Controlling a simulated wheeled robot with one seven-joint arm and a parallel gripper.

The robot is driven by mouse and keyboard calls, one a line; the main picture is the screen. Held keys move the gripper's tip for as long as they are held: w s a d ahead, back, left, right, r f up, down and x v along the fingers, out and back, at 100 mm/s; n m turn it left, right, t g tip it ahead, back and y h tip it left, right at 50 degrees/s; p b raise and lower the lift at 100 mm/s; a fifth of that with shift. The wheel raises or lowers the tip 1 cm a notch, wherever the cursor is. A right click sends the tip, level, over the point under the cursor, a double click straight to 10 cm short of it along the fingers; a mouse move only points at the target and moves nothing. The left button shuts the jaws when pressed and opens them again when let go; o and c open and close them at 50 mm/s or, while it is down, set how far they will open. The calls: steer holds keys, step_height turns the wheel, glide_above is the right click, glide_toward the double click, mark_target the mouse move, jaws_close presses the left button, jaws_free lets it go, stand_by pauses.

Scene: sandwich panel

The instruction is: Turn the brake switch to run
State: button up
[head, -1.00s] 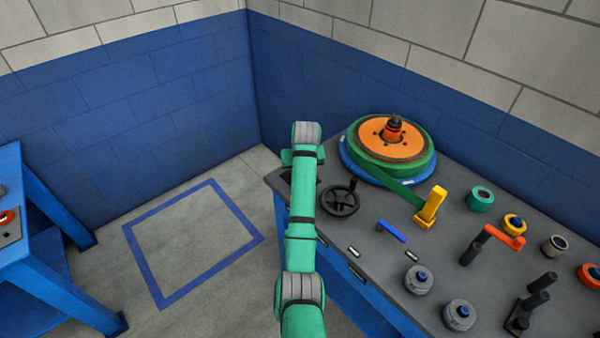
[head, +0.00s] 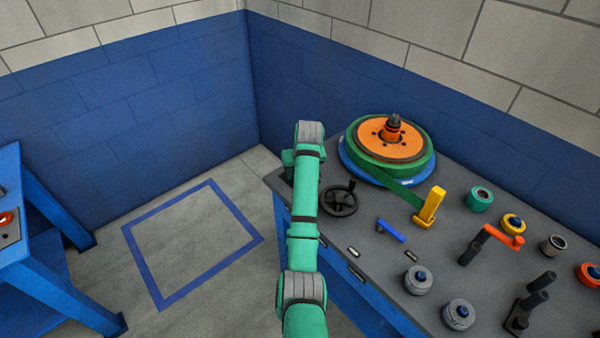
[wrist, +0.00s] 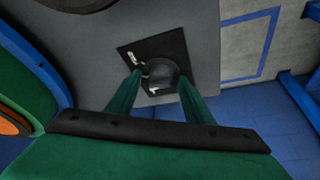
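The brake switch (wrist: 161,73) shows in the wrist view as a dark, rounded knob on a black square plate (wrist: 133,52) with small white marks. The plate lies on the grey bench top close to its edge. My gripper (wrist: 159,79) has its two green fingers spread apart, one on each side of the knob. Whether either finger touches the knob I cannot tell. In the head view my arm covers the switch and the gripper.
A black handwheel (head: 340,198) stands just right of my arm. Behind it is a green reel with an orange hub (head: 392,138). Floor left of the bench is clear.

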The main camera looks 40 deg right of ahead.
steer(key=shift+r, duration=0.1)
steer(key=v, duration=1)
steer(key=shift+r, duration=0.3)
steer(key=shift+s, duration=0.1)
